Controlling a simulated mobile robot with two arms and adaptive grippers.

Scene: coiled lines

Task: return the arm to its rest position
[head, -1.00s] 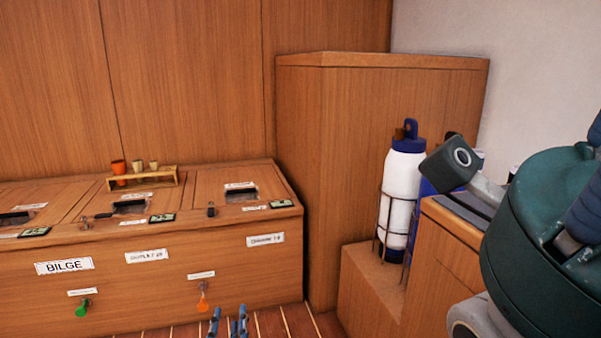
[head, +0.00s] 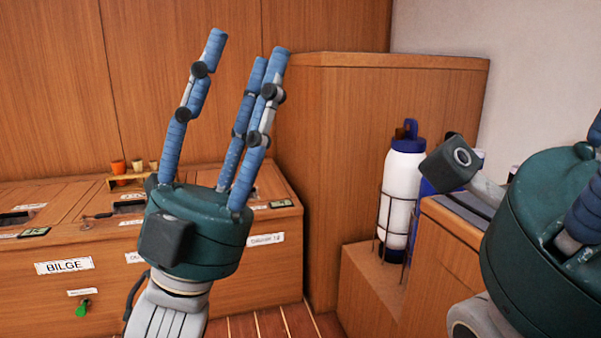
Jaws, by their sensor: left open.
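My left gripper (head: 246,50) stands upright in the left-middle of the head view, its blue segmented fingers pointing up and spread apart. It is open and nothing is between the fingers. Its green palm and grey wrist rise from the bottom edge, in front of the wooden bench locker (head: 215,290). My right gripper (head: 582,215) is at the right edge, with its green body large and close. Its fingers are mostly cut off by the frame, so its opening does not show.
A white bottle with a blue cap (head: 402,185) stands in a wire holder on a wooden ledge (head: 365,285). A tall wooden cabinet (head: 350,150) stands behind.

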